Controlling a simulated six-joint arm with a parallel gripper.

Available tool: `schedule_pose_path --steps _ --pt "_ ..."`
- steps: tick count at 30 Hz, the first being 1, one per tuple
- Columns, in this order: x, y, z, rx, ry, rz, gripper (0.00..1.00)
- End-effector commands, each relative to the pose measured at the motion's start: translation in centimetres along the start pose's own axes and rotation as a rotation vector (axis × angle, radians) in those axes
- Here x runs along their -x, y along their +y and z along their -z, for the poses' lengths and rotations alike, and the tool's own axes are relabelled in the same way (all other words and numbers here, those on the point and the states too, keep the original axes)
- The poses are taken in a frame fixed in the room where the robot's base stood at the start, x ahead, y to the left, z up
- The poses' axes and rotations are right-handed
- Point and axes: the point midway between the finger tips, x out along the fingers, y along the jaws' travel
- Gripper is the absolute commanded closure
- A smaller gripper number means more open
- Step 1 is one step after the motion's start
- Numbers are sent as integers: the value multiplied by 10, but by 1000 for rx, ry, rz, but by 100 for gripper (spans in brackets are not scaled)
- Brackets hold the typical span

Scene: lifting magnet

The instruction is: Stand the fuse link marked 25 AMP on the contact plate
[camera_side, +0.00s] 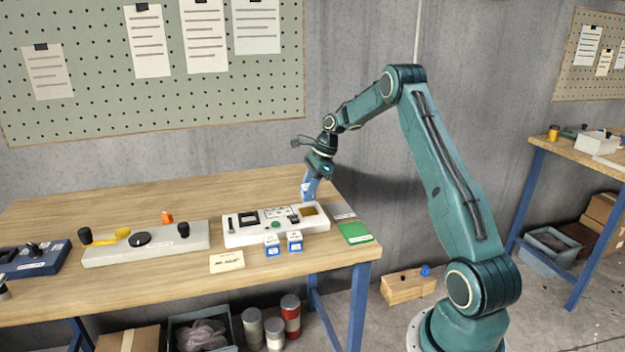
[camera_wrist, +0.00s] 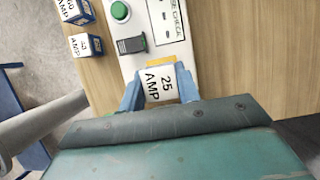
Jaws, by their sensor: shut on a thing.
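My gripper (camera_side: 309,194) is shut on the fuse link marked 25 AMP (camera_wrist: 160,84), which sits between its two blue fingers in the wrist view (camera_wrist: 159,92). In the side view the fuse link (camera_side: 306,188) is mostly hidden by the fingers. The brass contact plate (camera_side: 309,211) is at the right end of the white test panel (camera_side: 258,239), and the gripper is right above it. In the wrist view an edge of the plate (camera_wrist: 160,63) shows just beyond the fuse link. I cannot tell whether they touch.
Two other blue-and-white fuse links (camera_side: 272,246) (camera_side: 294,242) stand in front of the panel. A green pad (camera_side: 356,233) and a grey pad (camera_side: 341,212) lie to its right. A paper card (camera_side: 227,261) and a grey panel with knobs (camera_side: 147,245) are to the left.

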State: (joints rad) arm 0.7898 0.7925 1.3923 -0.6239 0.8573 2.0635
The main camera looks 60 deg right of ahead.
Motion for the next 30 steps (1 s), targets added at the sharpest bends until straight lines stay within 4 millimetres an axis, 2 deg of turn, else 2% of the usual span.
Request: schedule_pose_path --steps 10,25,26,28,29,30 --pt "-33 0 14 -1 1 -1 92" --pt "-38 0 16 -1 0 0 92" --pt "-38 0 16 -1 0 0 64" --pt "-38 0 16 -1 0 -1 50" --pt "-38 0 16 -1 0 -1 46" --pt "-38 0 16 -1 0 -1 46"
